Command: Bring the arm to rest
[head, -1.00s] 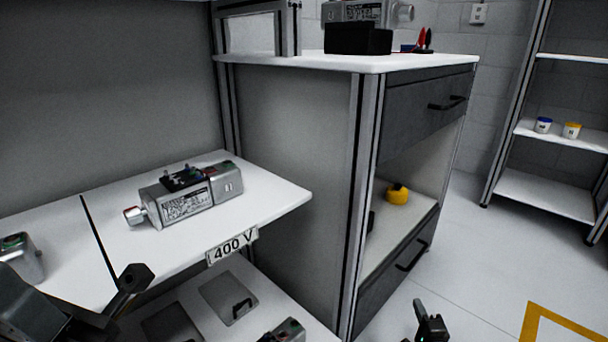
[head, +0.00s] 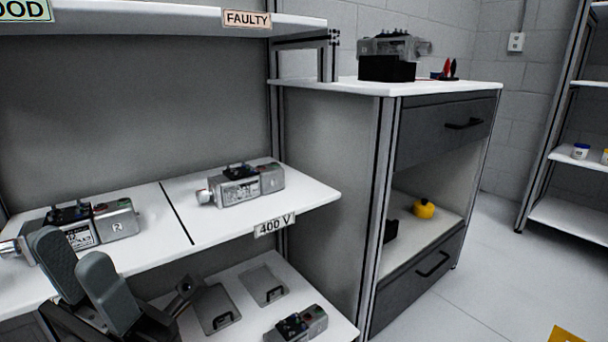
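My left gripper (head: 72,248) is at the lower left, in front of the 400 V shelf (head: 160,252). Its two grey fingers stand apart with nothing seen between them, so it is open and empty. A grey servo motor (head: 118,220) lies behind it on the left part of that shelf and is partly hidden by a finger. Another grey motor (head: 240,187) lies on the right part of the shelf. My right gripper is out of view.
A lower shelf holds grey panels with handles (head: 264,286) and a motor (head: 298,324). A drawer cabinet (head: 440,125) carries a motor (head: 392,46) on a black block (head: 387,68). A yellow object (head: 424,209) sits inside the cabinet. The floor at right is mostly clear.

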